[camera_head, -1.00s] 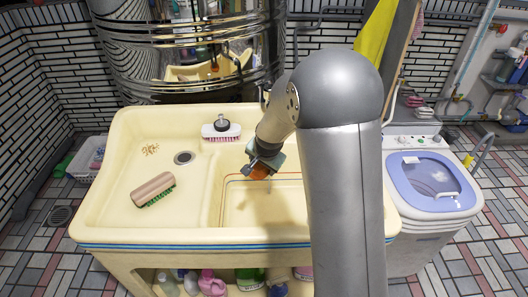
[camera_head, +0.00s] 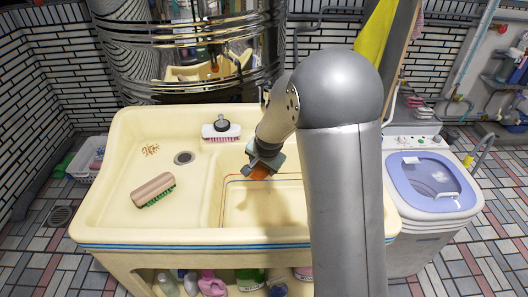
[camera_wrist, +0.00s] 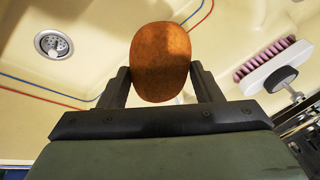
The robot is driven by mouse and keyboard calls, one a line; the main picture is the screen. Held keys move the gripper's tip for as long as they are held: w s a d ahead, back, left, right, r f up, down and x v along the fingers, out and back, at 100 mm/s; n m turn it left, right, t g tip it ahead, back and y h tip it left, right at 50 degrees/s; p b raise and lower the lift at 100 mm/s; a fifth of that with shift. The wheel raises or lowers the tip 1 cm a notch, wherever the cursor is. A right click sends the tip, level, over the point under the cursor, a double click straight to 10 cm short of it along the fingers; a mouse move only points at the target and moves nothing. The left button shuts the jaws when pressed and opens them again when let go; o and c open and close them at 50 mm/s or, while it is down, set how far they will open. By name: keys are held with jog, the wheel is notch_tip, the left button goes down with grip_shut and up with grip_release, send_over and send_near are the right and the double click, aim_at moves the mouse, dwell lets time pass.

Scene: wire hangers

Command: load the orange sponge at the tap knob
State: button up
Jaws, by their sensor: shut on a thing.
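The orange sponge (camera_wrist: 161,62) is rounded and brownish orange, between the two dark fingers of my gripper (camera_wrist: 162,88) in the wrist view. My gripper is shut on it. In the head view the sponge (camera_head: 258,173) shows as a small orange patch under my gripper (camera_head: 262,168), above the right part of the cream sink (camera_head: 110,215). A dark shadow lies on the basin floor below.
A white brush with pink bristles (camera_head: 221,132) lies on the sink's back ledge. A wooden brush with green bristles (camera_head: 153,190) lies on the left part, near the drain (camera_head: 184,158). A washing machine (camera_head: 430,185) stands to the right. A shiny metal drum (camera_head: 190,50) stands behind.

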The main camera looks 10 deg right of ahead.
jog(key=shift+s+a+r+p, duration=0.25)
jog(key=shift+s+r+p, duration=0.1)
jog(key=shift+s+r, duration=0.4)
jog(key=shift+s+a+r+p, duration=0.25)
jog(key=shift+s+r+p, duration=0.15)
jog(key=shift+s+r, duration=0.35)
jog(key=shift+s+a+r+p, duration=0.3)
jog(key=shift+s+r, duration=0.2)
jog(key=shift+s, duration=0.4)
jog(key=shift+s+d+f, duration=0.1)
jog(key=shift+d+f, duration=0.2)
jog(key=shift+f, duration=0.15)
jog(key=s+d+f+n+y, duration=0.1)
jog(key=s+f+n, duration=0.1)
jog(key=f+n, duration=0.2)
jog(key=s+d+f+n+g+y, duration=0.1)
jog(key=s+d+f+n+y, duration=0.1)
jog(key=f+n, duration=0.3)
jog(key=shift+s+d+f+g, duration=0.3)
jog(key=shift+s, duration=0.15)
